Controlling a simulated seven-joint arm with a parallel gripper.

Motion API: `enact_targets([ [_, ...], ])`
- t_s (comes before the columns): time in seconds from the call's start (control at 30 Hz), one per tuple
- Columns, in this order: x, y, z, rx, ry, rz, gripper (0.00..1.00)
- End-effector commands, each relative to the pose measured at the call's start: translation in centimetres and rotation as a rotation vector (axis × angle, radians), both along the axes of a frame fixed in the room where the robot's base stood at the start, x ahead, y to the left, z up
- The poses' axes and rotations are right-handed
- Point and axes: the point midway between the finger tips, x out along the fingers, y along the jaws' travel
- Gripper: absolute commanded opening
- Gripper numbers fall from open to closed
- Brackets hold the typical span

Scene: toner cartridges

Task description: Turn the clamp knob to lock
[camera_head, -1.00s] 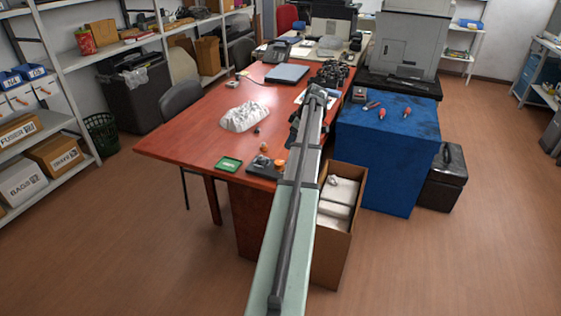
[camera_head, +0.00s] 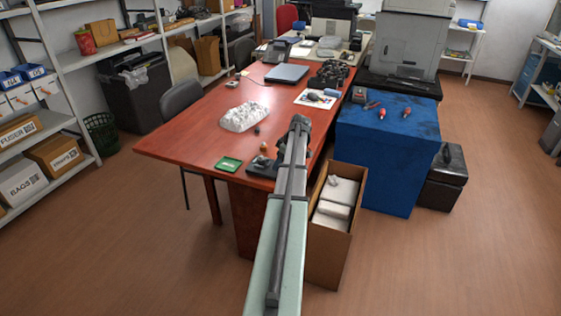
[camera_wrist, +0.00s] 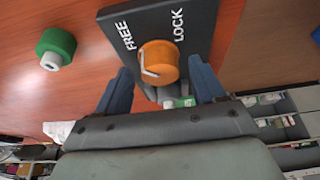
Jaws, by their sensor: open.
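In the wrist view the orange clamp knob (camera_wrist: 165,57) sits on a dark plate (camera_wrist: 153,22) lettered FREE and LOCK. A pale bent mark shows on the knob's left part, on the side of the FREE lettering. My gripper (camera_wrist: 160,66) is open, its two blue fingers pointing toward the knob, one to its left and one to its right. Whether they touch it I cannot tell. In the head view the dark plate (camera_head: 258,168) lies at the table's near edge; my arm hides the knob and my fingers.
A green round part with a pale tip (camera_wrist: 58,45) is beside the plate. On the red table (camera_head: 190,146) are a green tray (camera_head: 229,164) and a white crumpled bag (camera_head: 244,116). A cardboard box (camera_head: 330,240) stands below the table edge, beside a blue-covered stand (camera_head: 380,160).

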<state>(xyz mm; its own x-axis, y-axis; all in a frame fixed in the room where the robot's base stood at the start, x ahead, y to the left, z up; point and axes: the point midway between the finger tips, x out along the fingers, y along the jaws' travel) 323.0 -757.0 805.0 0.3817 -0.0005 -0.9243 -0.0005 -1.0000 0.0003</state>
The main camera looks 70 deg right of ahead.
Motion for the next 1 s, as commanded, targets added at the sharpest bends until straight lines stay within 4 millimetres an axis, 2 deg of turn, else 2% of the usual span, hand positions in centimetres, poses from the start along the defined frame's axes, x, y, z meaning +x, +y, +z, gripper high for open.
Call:
enact_targets([
  [0.3, 0.06, 0.0, -0.13, 0.0, 0.0, 0.0, 0.68],
  [0.87, 0.05, 0.0, -0.1, 0.0, 0.0, 0.0, 0.15],
  [1.0, 0.04, 0.02, -0.1, 0.0, 0.0, -0.003, 0.13],
])
